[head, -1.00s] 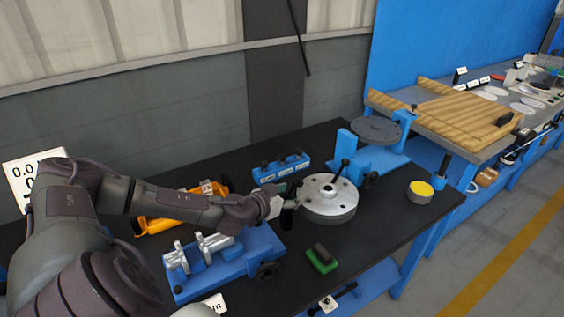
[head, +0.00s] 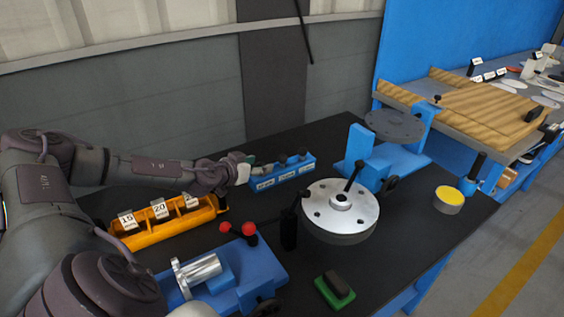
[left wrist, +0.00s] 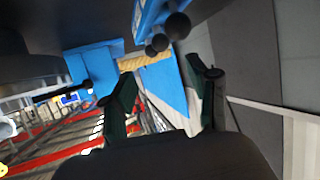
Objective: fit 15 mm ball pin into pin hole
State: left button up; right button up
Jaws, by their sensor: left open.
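My left gripper (head: 244,167) is open and empty beside the left end of a small blue rack (head: 284,178) with white labels. Black-knobbed ball pins (head: 281,161) stand in the rack; the label text is too small to read. In the left wrist view, several black knobs (left wrist: 178,26) show beyond my spread left fingers (left wrist: 168,95), above the gap between them. I cannot tell which hole is the pin hole. My right gripper is out of view.
An orange bin (head: 172,224) labelled 15 and 20 and a blue fixture (head: 228,270) with red balls (head: 248,229) are nearer. A blue stand (head: 372,172) is behind the silver part. A green block (head: 334,291) and a yellow-topped can (head: 448,200) are on the table.

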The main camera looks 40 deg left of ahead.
pick_arm(q)
jog(key=p, duration=0.2)
send_near(280, 158)
jog(key=w, duration=0.2)
jog(key=shift+w+d+f, duration=0.15)
jog(key=shift+w+f, duration=0.6)
jog(key=shift+w, duration=0.35)
jog(key=shift+w+f, duration=0.2)
jog(key=shift+w, duration=0.4)
jog(key=x, duration=0.4)
jog(key=shift+w+a+f, duration=0.1)
jog(key=shift+a+f, duration=0.2)
jog(key=shift+a, duration=0.05)
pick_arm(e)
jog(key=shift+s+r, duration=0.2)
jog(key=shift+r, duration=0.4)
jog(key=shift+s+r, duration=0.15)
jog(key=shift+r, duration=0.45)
pick_arm(q)
jog(key=shift+r, duration=0.1)
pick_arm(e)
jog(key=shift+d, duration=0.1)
pick_arm(q)
jog(key=shift+c, duration=0.6)
grip_shut()
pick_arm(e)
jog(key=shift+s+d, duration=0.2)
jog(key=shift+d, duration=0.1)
